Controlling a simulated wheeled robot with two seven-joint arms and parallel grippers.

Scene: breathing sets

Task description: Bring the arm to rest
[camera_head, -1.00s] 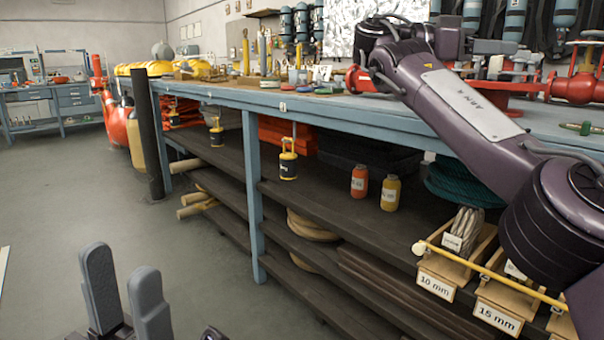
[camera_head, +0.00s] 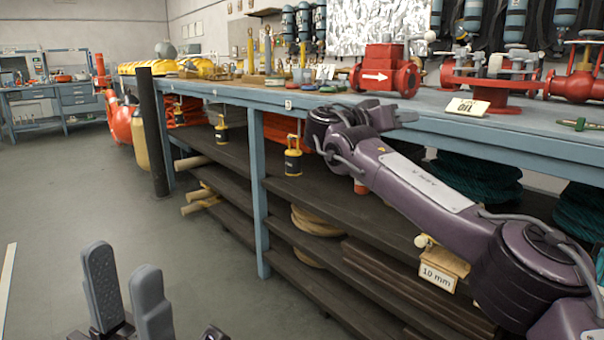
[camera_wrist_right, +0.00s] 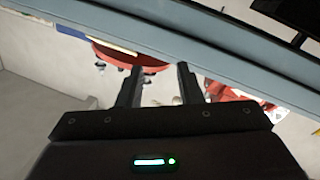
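My right arm (camera_head: 420,185) reaches in from the lower right, in front of the long blue-grey bench (camera_head: 240,99). Its wrist end is at about the height of the bench edge. In the right wrist view the fingers of my right gripper (camera_wrist_right: 160,67) stand apart with nothing held between them. A blue-grey edge crosses close beyond the fingertips. My left gripper (camera_head: 122,257) is at the bottom left of the head view, over the floor. Its two grey fingers point up, apart and empty.
A red valve with a white arrow (camera_head: 377,77), an OIL sign (camera_head: 466,106) and more red fittings stand on the bench. Open floor (camera_head: 90,190) lies at left.

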